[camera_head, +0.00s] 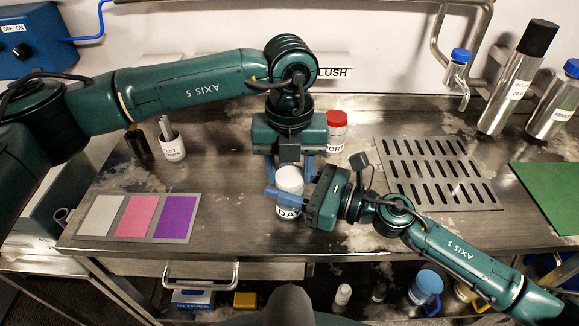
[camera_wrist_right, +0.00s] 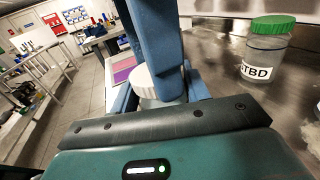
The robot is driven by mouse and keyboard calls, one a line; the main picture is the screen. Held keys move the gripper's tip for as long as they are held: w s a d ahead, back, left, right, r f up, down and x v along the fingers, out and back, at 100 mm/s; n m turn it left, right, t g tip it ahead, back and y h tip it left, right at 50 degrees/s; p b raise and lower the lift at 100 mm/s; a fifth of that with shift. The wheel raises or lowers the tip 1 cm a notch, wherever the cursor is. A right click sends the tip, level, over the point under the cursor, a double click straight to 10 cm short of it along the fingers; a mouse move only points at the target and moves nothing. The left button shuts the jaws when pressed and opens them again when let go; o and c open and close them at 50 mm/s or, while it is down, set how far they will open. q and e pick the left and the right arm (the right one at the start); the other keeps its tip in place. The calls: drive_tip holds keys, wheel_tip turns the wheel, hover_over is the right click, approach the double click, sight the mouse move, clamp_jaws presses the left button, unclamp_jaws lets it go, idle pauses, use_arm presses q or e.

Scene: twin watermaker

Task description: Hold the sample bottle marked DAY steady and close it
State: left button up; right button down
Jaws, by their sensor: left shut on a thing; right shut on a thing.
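The sample bottle marked DAY (camera_head: 288,213) stands upright near the front middle of the bench. Its white lid (camera_head: 289,178) is at the bottle's top and shows in the right wrist view (camera_wrist_right: 158,84). Whether it is seated or slightly raised, I cannot tell. My left gripper (camera_head: 289,170) points down from above and behind, with its blue fingers on either side of the lid, shut on it. My right gripper (camera_head: 286,194) reaches in from the right, shut around the bottle just below the lid. Its fingers cover part of the bottle, above the label.
A red-lidded jar (camera_head: 336,130) stands behind, close to my grippers. A green-lidded jar marked TBD (camera_wrist_right: 265,52) shows in the right wrist view. A slotted rack (camera_head: 425,180) lies at right, a colour card (camera_head: 137,216) at left. The bench's front edge is near the bottle.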

use_arm(q)
drive_tip(key=m, duration=0.9)
drive_tip(key=shift+m, duration=0.4)
drive_tip(key=o, duration=1.1)
drive_tip(key=shift+r, duration=2.3)
drive_tip(key=shift+c, duration=0.4)
